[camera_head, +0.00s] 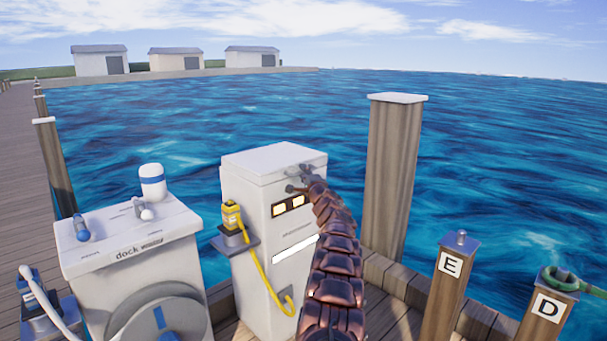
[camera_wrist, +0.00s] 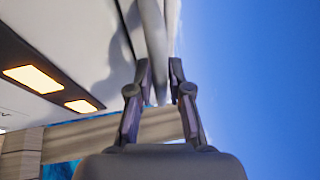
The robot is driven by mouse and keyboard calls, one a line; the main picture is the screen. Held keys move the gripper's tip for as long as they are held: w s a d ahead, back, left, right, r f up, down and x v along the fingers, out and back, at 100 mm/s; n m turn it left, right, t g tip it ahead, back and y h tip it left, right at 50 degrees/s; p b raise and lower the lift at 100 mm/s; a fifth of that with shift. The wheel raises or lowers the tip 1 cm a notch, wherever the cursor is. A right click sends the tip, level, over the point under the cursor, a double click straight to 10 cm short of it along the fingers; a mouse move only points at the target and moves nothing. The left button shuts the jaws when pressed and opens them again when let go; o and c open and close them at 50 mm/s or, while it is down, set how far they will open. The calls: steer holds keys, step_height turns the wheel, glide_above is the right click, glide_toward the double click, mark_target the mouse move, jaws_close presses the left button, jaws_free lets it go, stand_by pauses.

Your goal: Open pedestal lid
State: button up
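The pedestal (camera_head: 262,235) is a white cabinet with a yellow plug and cable on its left side. Its lid (camera_head: 262,161) lies flat and closed on top in the head view.
A white dock box (camera_head: 135,255) with a hose reel stands left of the pedestal. A thick wooden post (camera_head: 393,175) rises behind to the right. Short posts marked E (camera_head: 449,280) and D (camera_head: 547,308) stand at the right. Water lies beyond the dock edge.

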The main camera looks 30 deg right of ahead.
jaws_close()
stand_by(0.3)
